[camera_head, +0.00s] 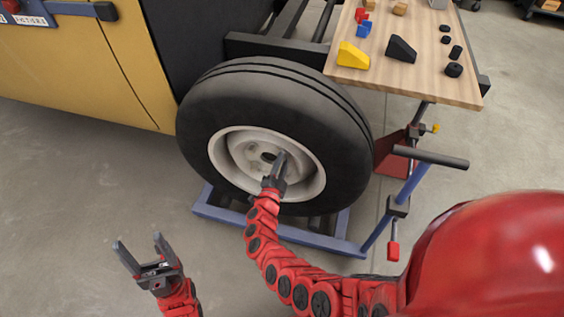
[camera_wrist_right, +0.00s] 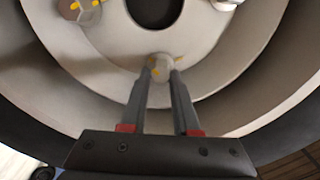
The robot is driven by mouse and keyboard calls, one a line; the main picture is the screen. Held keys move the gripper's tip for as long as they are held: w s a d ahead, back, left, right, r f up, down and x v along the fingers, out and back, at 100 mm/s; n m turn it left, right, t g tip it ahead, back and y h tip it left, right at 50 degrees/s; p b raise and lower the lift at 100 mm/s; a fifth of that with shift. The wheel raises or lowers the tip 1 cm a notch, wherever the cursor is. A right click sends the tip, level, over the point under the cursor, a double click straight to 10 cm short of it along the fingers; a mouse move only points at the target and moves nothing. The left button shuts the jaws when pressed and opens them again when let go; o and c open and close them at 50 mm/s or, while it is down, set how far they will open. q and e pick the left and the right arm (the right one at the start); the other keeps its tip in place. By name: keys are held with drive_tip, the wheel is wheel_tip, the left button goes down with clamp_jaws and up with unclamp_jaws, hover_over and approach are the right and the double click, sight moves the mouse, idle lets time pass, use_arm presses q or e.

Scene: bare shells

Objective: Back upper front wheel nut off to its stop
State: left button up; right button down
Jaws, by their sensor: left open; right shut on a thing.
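The front wheel has a black tyre (camera_head: 240,95) and a pale rim (camera_head: 222,150), standing upright. My right gripper (camera_head: 280,160) reaches in at the hub, right of its dark centre hole. In the right wrist view its fingers (camera_wrist_right: 160,75) are shut on a small pale wheel nut (camera_wrist_right: 159,65) with yellow marks. Two other nuts show there: one with yellow marks at upper left (camera_wrist_right: 80,9) and one cut off at the top edge (camera_wrist_right: 226,3). In the head view the fingers hide the held nut. My left gripper (camera_head: 138,243) is open and empty above the floor at lower left.
A blue stand (camera_head: 325,242) is beneath the wheel. A yellow vehicle panel (camera_head: 95,70) is at left. A wooden tabletop (camera_head: 430,86) at upper right carries a yellow wedge (camera_head: 352,56), a black wedge (camera_head: 400,49) and small parts. A dark bar (camera_head: 430,159) juts out below it. The left floor is clear.

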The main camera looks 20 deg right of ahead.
drive_tip(key=c, duration=0.7)
unclamp_jaws()
drive_tip(key=p+v, duration=0.1)
drive_tip(key=v, duration=1.6)
drive_tip(key=shift+s+a, duration=0.15)
drive_tip(key=shift+a, duration=0.05)
